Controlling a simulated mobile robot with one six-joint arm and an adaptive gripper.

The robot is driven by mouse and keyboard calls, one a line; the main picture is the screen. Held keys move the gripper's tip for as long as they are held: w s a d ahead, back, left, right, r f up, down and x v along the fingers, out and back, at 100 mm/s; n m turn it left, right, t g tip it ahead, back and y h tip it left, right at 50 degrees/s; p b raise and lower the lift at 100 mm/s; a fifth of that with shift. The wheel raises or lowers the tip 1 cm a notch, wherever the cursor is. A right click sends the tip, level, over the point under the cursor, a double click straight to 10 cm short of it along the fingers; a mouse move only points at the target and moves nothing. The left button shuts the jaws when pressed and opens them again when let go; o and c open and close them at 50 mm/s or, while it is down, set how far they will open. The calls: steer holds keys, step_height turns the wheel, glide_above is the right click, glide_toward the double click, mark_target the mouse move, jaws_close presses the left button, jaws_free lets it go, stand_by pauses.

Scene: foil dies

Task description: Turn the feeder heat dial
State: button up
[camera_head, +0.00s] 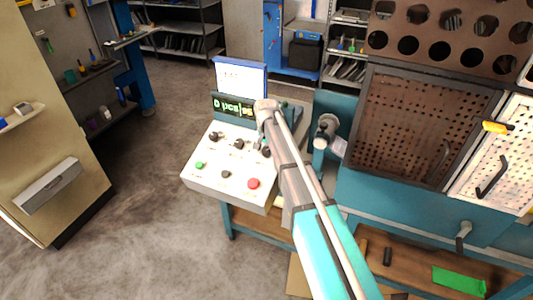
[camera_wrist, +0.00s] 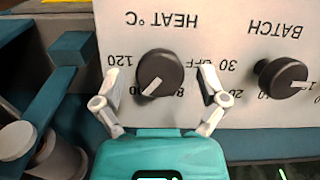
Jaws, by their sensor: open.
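The heat dial (camera_wrist: 160,75) is a round black knob with a white pointer mark, under upside-down "HEAT °C" lettering in the wrist view. Its mark points to the lower left, between 80 and 120. My gripper (camera_wrist: 160,71) is open, one finger on each side of the dial with a visible gap to it. In the head view, the cream control panel (camera_head: 212,178) stands left of my arm. The dial there is mostly hidden behind my arm and gripper at the panel's right side.
The batch knob (camera_wrist: 281,78) sits close to the right finger. The panel also has a green button (camera_head: 199,165), a red button (camera_head: 253,183) and a lit display (camera_head: 232,107). A grey cylindrical part (camera_head: 328,124) stands right of my arm. Floor at left is clear.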

mark_target(267, 150)
stand_by(0.3)
steer(key=c, duration=1.1)
steer(key=shift+n, duration=0.7)
steer(key=o, duration=1.1)
steer(key=shift+m, duration=0.4)
step_height(267, 150, up, 14)
steer(key=p, duration=1.3)
steer(key=shift+m+p, duration=0.3)
steer(key=shift+p, duration=0.1)
